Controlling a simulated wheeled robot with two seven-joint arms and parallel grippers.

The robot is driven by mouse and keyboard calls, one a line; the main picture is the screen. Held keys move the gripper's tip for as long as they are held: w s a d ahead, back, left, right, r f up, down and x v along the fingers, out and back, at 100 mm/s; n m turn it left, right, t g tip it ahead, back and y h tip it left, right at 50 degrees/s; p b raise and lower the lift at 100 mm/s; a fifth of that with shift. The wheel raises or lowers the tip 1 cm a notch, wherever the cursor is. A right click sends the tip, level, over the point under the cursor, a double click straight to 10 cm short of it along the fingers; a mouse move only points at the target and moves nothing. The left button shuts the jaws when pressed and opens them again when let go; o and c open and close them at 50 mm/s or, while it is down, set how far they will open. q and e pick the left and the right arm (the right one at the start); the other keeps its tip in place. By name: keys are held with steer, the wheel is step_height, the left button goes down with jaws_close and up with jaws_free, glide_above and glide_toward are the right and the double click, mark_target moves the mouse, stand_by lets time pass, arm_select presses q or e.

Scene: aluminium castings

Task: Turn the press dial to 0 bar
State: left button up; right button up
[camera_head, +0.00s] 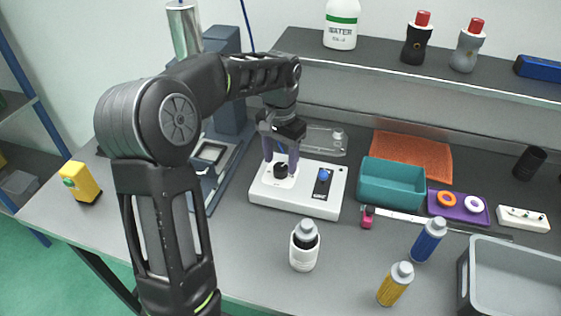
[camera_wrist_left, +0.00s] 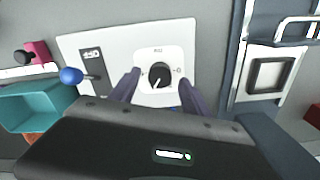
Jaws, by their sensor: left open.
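The press dial (camera_head: 282,170) is a black round knob on a white square plate, part of a white control box (camera_head: 316,206). In the left wrist view the dial (camera_wrist_left: 160,76) has a white pointer line aimed to the lower left of that picture; the plate's small marks are too small to read. My left gripper (camera_head: 280,161) points down over the dial. Its two purple fingers stand apart, one on each side of the knob, and the left wrist view (camera_wrist_left: 159,91) shows gaps between fingers and knob. My right gripper is not in view.
A blue-knobbed lever (camera_head: 323,175) stands on the same box, right of the dial. A teal bin (camera_head: 390,198) is to the right, the blue press (camera_head: 226,110) to the left. A white bottle (camera_head: 304,247) stands in front.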

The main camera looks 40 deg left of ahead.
arm_select(q)
steer(key=shift+f, duration=0.85)
steer(key=shift+c, duration=0.5)
jaws_close()
